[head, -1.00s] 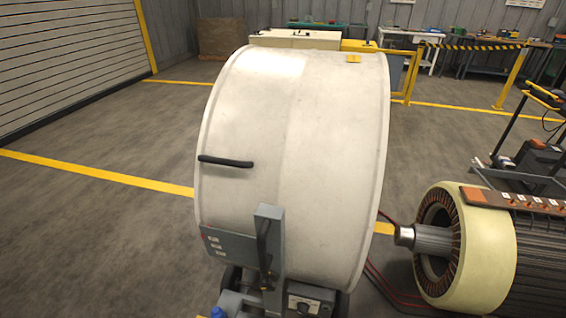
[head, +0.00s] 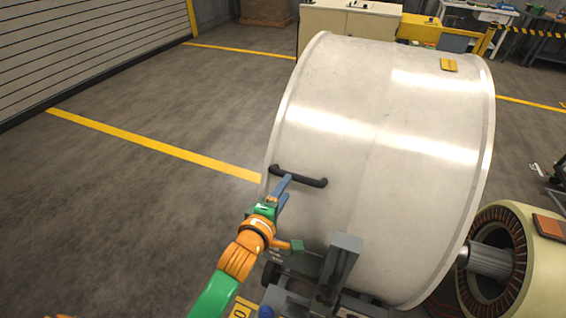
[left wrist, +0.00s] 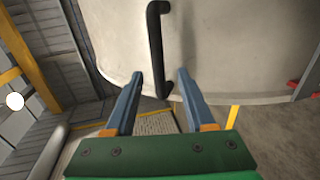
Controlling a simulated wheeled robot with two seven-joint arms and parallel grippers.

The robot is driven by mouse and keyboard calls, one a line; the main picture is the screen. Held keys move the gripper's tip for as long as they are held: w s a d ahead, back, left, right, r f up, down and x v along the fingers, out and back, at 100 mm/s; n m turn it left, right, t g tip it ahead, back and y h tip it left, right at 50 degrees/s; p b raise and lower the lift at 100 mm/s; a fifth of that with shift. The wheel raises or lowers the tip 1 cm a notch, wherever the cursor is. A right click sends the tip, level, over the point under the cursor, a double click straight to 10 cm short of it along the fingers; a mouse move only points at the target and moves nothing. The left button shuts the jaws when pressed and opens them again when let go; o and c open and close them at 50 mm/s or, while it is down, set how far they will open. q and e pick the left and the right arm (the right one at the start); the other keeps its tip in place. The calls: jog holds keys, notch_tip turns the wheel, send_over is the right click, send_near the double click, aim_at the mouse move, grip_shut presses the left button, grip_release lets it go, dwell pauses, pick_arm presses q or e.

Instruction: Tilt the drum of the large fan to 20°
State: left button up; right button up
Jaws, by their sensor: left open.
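The large fan's drum (head: 370,150) is a big off-white cylinder on a grey stand (head: 343,262). A black bar handle (head: 312,182) sticks out on its near left side. My left gripper (head: 284,186) is open at the handle's left part. In the left wrist view the handle (left wrist: 155,45) runs down between the two blue fingers (left wrist: 161,78), with one finger on each side. I cannot tell whether either finger touches it. The drum's exact tilt cannot be read, and the arm hides part of the stand. My right gripper is not in view.
A cream motor rotor housing (head: 540,245) with copper windings stands close at the right. White cabinets (head: 345,20) and a yellow barrier (head: 487,40) are behind the drum. The floor left of the drum is clear, with a yellow line (head: 150,143) across it.

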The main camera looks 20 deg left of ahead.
aim_at(295, 180)
pick_arm(q)
jog(key=x, duration=0.4)
jog(key=d+x, duration=0.1)
jog(key=x, duration=0.1)
jog(key=shift+w+a, duration=0.1)
jog(key=shift+w, duration=0.15)
jog(key=shift+s, duration=0.1)
grip_shut()
dwell(1.1)
